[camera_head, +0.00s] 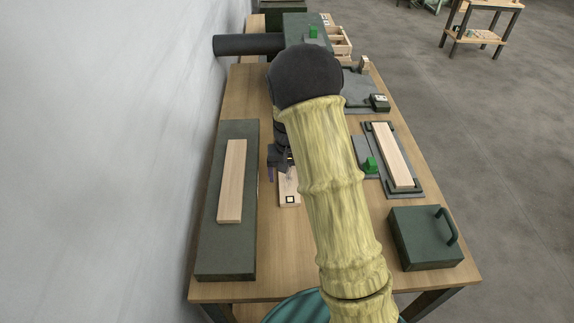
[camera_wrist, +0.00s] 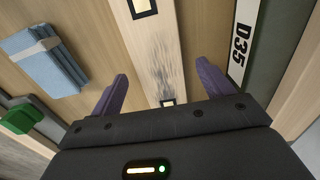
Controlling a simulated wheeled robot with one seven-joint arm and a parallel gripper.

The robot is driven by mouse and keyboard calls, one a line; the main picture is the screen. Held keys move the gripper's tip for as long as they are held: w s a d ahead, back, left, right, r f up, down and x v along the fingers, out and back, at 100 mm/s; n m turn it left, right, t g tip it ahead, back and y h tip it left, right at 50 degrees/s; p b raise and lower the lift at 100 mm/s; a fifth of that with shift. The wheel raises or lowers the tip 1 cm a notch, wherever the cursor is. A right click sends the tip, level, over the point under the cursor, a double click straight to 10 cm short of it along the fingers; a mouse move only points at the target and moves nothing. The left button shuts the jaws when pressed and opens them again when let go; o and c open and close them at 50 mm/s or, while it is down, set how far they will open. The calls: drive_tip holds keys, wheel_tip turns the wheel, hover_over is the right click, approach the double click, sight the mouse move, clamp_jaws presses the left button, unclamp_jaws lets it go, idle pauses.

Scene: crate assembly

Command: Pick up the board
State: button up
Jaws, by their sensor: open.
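A pale wooden board (camera_head: 289,188) lies on the table under my gripper, its near end with a black-and-white square marker showing in the head view. In the wrist view the board (camera_wrist: 152,45) runs between my fingers, with a dark smudged patch and two square markers. My gripper (camera_wrist: 160,85) is open, its purple fingers apart on either side of the board with nothing held. I cannot tell how far above the table the fingertips are. In the head view my gripper (camera_head: 283,170) is partly hidden by my arm, which also hides the board's far part.
A third board (camera_head: 393,155) lies in a fixture at right. A dark green box (camera_head: 425,238) stands near right. A folded blue bundle (camera_wrist: 45,60) lies beside the board.

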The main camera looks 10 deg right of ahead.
drive_tip(key=shift+f, duration=0.7)
drive_tip(key=shift+c, duration=0.2)
drive_tip(key=c, duration=1.1)
